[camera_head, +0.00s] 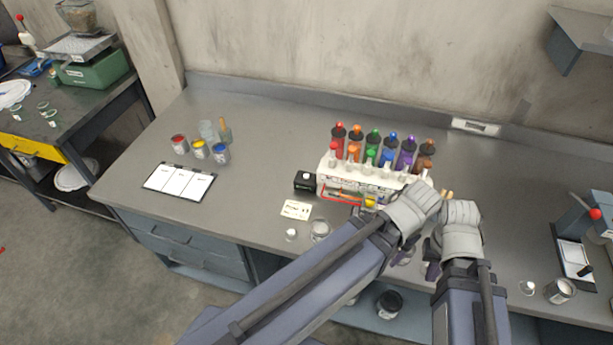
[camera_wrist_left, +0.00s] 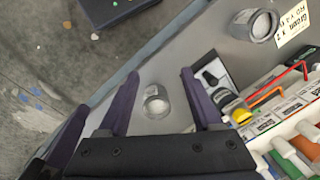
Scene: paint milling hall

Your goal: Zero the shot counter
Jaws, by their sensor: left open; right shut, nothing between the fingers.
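I cannot pick out the shot counter for certain. A small black box (camera_head: 304,181) with a light mark stands left of the white paint rack (camera_head: 325,178). A yellow-and-black object (camera_wrist_left: 236,108) lies by the rack in the left wrist view; it shows partly in the head view (camera_head: 370,201), behind my left arm. My left gripper (camera_head: 403,257) is open and empty in front of the rack; its fingers spread in the left wrist view (camera_wrist_left: 160,73), with a small cup (camera_wrist_left: 156,100) seen between them. My right gripper (camera_head: 432,270) is shut and empty beside it, its fingertips mostly hidden.
A card (camera_head: 296,210) and a glass cup (camera_head: 320,231) lie near the bench edge. Paint pots (camera_head: 199,149) and a clipboard (camera_head: 180,182) are at left. The bench's left middle is clear.

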